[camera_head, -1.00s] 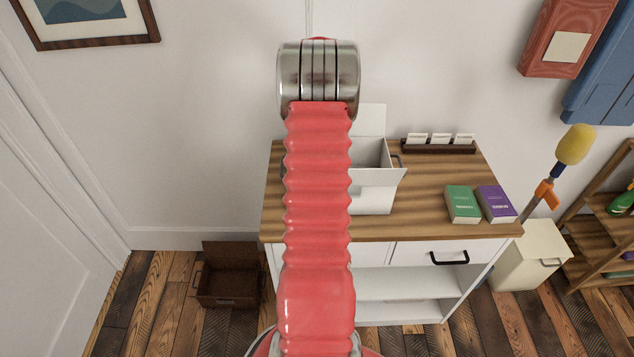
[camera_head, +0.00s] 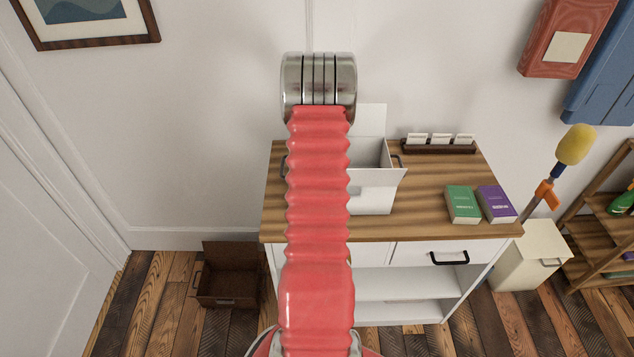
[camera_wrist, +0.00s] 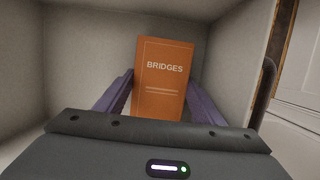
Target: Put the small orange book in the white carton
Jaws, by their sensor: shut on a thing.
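The small orange book (camera_wrist: 162,80), marked BRIDGES, is between the two purple fingers of my gripper (camera_wrist: 160,95) in the wrist view. My gripper is shut on it. Pale walls surround the book and the fingers in that view, so they appear to be inside the white carton (camera_wrist: 75,50). I cannot tell whether the book touches the bottom. In the head view the white carton (camera_head: 373,198) stands open on the wood-topped cabinet, with its flaps up. My red arm hides its left part, the gripper and the book there.
A green book (camera_head: 462,204) and a purple book (camera_head: 496,203) lie right of the carton on the cabinet top (camera_head: 425,190). A dark card holder (camera_head: 438,146) stands at the back. A brown box (camera_head: 229,276) is on the floor at left.

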